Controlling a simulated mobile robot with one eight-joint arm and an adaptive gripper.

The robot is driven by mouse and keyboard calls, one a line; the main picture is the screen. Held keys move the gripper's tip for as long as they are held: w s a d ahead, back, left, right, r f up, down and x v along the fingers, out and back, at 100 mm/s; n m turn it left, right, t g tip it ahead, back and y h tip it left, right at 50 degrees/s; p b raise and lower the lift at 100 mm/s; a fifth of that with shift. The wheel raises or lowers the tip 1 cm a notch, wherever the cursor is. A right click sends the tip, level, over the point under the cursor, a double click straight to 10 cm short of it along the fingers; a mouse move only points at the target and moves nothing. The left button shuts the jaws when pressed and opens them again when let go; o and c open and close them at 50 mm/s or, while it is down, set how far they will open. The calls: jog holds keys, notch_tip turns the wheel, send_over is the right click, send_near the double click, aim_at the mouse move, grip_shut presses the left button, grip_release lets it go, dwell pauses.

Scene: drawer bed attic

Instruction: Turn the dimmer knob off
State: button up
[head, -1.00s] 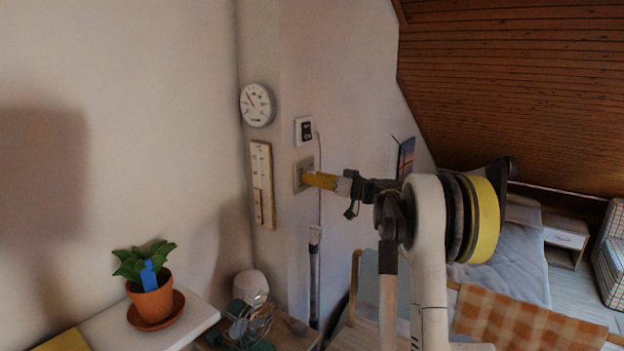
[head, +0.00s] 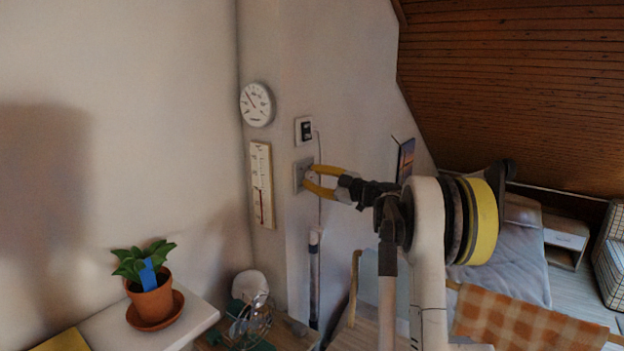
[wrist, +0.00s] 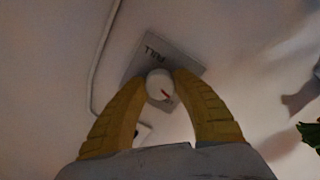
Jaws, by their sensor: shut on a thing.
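The dimmer is a grey wall plate (head: 299,176) with a round white knob (wrist: 159,85) on it. In the wrist view the plate (wrist: 178,57) carries the word FULL, seen upside down, and the knob has a red mark pointing down and right. My gripper (head: 311,177) has its yellow fingers on either side of the knob. In the wrist view my gripper (wrist: 160,87) is shut on the knob, with a fingertip against each side. In the head view the fingers hide most of the knob.
A black-and-white switch plate (head: 304,130) is just above the dimmer. A round dial (head: 257,104) and a thermometer (head: 262,185) hang to the left. A cable (head: 319,200) runs down the wall. A potted plant (head: 152,295) and a wire-caged fan (head: 250,315) stand below.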

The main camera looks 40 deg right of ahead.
jog(key=n, duration=0.7)
jog(key=shift+n, duration=0.3)
dwell(0.4)
jog(key=o, duration=1.2)
jog(key=v, duration=1.2)
jog(key=shift+d+f, duration=0.1)
jog(key=shift+f, duration=0.1)
